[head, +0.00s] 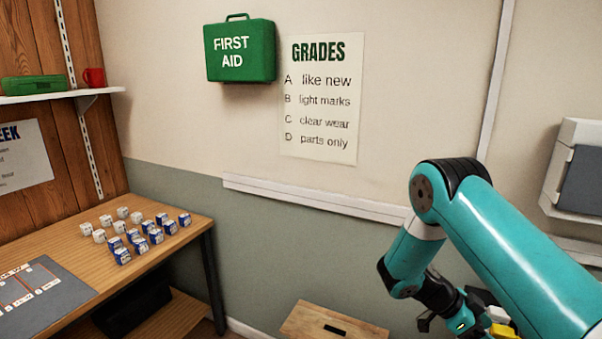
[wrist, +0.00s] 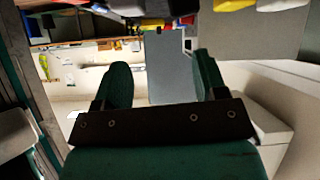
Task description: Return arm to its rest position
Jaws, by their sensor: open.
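My arm (head: 505,245) is teal with dark joints, bent at the elbow, on the right side of the head view. Its forearm angles down to the lower right, where my gripper (head: 428,320) shows small and dark, partly cut off by the lower edge. In the wrist view my gripper (wrist: 161,65) has its two green-dark fingers spread apart with nothing held between them. It is clear of the workbench (head: 190,215), which stands well to the left.
Several white and blue small boxes (head: 141,242) stand on the workbench by a grey mat (head: 75,291). A wooden stool (head: 302,322) stands low at the bottom centre. A grey wall unit (head: 580,180) is at the right. The wall holds a first aid box (head: 240,50) and a grades poster (head: 321,98).

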